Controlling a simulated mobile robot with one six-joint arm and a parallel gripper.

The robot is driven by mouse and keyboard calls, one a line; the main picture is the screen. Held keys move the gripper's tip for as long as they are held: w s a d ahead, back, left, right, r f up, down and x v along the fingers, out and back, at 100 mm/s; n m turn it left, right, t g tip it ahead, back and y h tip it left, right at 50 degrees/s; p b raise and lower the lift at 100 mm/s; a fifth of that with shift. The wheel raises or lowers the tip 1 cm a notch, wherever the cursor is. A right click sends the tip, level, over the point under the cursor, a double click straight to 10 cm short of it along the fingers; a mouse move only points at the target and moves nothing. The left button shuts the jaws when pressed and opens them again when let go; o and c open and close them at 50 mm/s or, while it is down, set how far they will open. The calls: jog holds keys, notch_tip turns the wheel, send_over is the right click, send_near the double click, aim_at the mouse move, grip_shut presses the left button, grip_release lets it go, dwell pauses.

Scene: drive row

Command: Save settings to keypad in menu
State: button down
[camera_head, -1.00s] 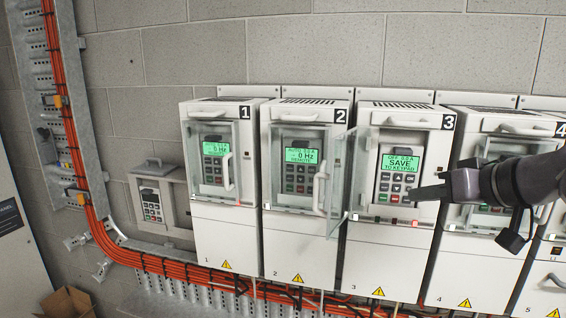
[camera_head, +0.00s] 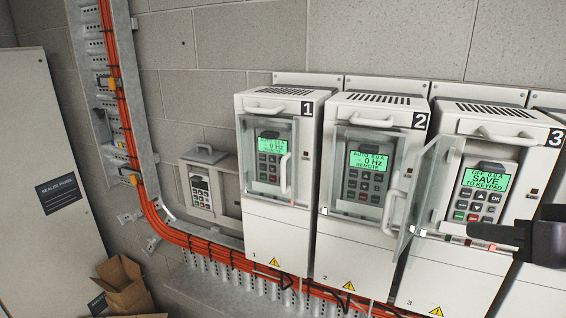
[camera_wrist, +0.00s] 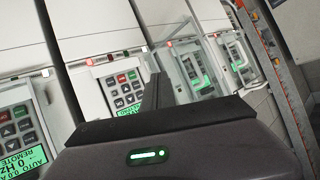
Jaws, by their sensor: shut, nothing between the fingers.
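Drive 3 (camera_head: 465,262) stands at the right of the head view with its clear door (camera_head: 428,190) swung open to the left. Its green display (camera_head: 487,183) reads "OFF 0.0 A, SAVE TO KEYPAD". Its keypad (camera_head: 475,207) below the display is bare, with an OK key at the upper right. My gripper (camera_head: 484,232) is shut and empty, its tip in front of the lower part of drive 3, below the keys. In the wrist view the shut fingers (camera_wrist: 152,92) point toward the tilted keypad of a drive (camera_wrist: 123,88), apart from it as far as I can tell.
Drive 1 (camera_head: 275,235) and drive 2 (camera_head: 352,248) stand to the left with doors closed, showing 0 Hz. A small keypad unit (camera_head: 203,190) hangs on the wall. Orange cables (camera_head: 185,234) run below. A cardboard box (camera_head: 125,285) is at lower left.

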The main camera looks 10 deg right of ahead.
aim_at(475, 202)
jog(key=w+d, duration=0.1)
jog(key=w, duration=0.1)
jog(key=w+d+p, duration=0.1)
jog(key=w, duration=0.1)
jog(key=w+d+p, duration=0.1)
jog(key=w+d, duration=0.1)
jog(key=w, duration=0.1)
jog(key=shift+w+d+f, duration=0.1)
jog(key=shift+w+d, duration=0.1)
jog(key=shift+d, duration=0.1)
jog(key=shift+w, duration=0.1)
dwell(1.9)
jog(key=shift+w+d+b, duration=0.15)
jog(key=shift+w+b, duration=0.1)
jog(key=shift+b, duration=0.3)
